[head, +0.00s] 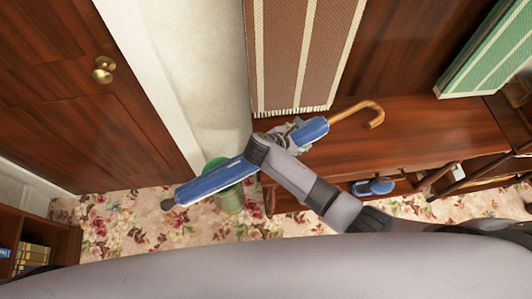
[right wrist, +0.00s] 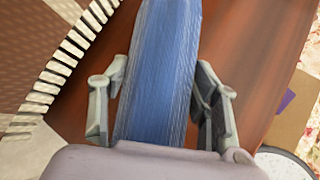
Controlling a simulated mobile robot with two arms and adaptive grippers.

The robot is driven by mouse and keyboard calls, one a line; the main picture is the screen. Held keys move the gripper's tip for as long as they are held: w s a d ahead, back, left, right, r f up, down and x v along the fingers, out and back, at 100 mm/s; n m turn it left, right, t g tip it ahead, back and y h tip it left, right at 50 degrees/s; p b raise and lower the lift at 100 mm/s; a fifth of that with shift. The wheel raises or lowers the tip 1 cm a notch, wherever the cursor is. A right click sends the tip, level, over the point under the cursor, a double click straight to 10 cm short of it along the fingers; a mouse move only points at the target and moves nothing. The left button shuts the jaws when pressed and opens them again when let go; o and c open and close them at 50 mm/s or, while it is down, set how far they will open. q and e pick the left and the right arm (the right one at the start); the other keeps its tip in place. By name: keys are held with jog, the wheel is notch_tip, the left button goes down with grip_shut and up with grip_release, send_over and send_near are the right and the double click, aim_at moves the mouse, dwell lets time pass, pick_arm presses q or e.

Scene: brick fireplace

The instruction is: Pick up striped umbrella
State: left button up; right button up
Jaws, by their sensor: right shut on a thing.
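The umbrella (head: 215,180) is blue with a curved wooden hook handle at its upper right end. It lies slantwise in the head view, with its dark tip at the lower left. My right gripper (head: 292,133) is shut around the umbrella's upper part, below the handle, and partly hides it. In the right wrist view the blue fabric (right wrist: 158,65) runs between the two fingers, with fine lines along it; broad stripes cannot be made out. My left gripper is not in view.
A green bin (head: 229,200) is on the floral carpet (head: 130,222), partly behind the umbrella. A wooden bench (head: 400,140) and a fringed brown striped cloth (head: 300,55) are close to my gripper. A door (head: 70,100) is at left, a bookshelf (head: 50,240) at lower left.

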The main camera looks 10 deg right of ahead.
jog(key=c, duration=0.6)
jog(key=shift+r, duration=0.1)
